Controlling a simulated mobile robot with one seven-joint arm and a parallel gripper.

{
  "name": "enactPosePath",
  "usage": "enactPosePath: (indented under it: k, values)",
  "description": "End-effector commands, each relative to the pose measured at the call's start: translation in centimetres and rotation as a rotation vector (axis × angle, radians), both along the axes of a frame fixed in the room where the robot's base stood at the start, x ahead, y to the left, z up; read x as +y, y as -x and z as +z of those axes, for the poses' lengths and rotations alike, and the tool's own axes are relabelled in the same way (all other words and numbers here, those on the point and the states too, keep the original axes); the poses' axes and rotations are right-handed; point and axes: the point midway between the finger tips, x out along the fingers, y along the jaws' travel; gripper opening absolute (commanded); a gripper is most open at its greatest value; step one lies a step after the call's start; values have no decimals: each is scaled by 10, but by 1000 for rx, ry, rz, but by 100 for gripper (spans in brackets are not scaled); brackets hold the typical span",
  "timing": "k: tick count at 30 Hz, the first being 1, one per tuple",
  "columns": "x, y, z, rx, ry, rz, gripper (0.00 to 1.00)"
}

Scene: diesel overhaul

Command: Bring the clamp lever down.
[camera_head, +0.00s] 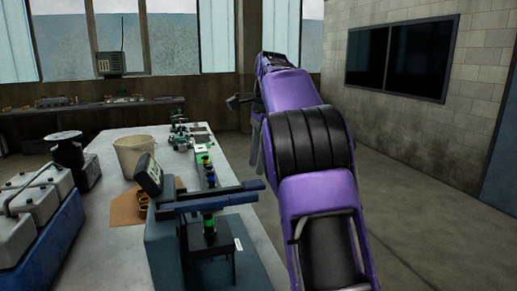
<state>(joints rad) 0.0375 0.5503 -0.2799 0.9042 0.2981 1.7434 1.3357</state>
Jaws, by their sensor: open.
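A test stand (165,250) with a blue-grey body stands at the near end of the bench. Two long bars reach right from its top. The upper dark bar (225,190), with a black end, looks like the clamp lever; it lies nearly level, tilted slightly up to the right. A small upright part with green and blue bands (209,222) stands below the bars. My purple arm reaches forward on the right. My gripper (257,160) seems to point down just above the lever's right end, open. The arm partly hides it, and I cannot tell whether it touches the lever.
A gauge box (148,175), a beige bucket (134,152) and a black round stand (72,158) are on the bench (105,240). A blue crate (45,245) with grey blocks is at left. Banded parts (207,170) line up behind the stand. Floor at right is clear.

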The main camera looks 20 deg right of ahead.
Motion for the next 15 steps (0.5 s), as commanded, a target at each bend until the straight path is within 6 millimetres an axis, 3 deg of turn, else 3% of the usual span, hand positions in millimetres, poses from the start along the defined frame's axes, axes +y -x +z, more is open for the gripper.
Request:
enactPosePath:
  k: [6,15]
  values:
    - [-4,-1,21,-1,1,-1,61]
    - [-4,0,28,1,0,-1,61]
